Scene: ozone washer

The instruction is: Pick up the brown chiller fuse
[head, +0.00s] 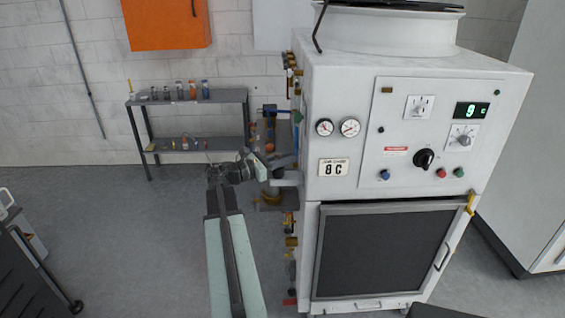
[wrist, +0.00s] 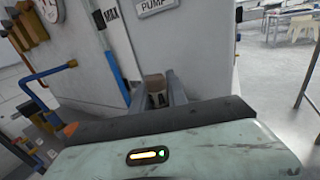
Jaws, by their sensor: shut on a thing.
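My gripper (wrist: 160,92) shows in the wrist view beyond the pale green wrist housing, with its grey fingers closed around a small brown block. This block, the brown chiller fuse (wrist: 154,82), sits between the fingertips, and its lower part is hidden by the fingers and the housing. In the head view my gripper (head: 287,178) reaches right, at the left side of the white chiller cabinet (head: 415,190). The fuse cannot be made out there.
Pipes and valves (head: 291,240) line the cabinet's left side, close to my gripper. A blue pipe (wrist: 48,74) shows at left in the wrist view. A grey shelf (head: 195,144) with bottles stands at the back wall. Floor (head: 120,240) is clear to the left.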

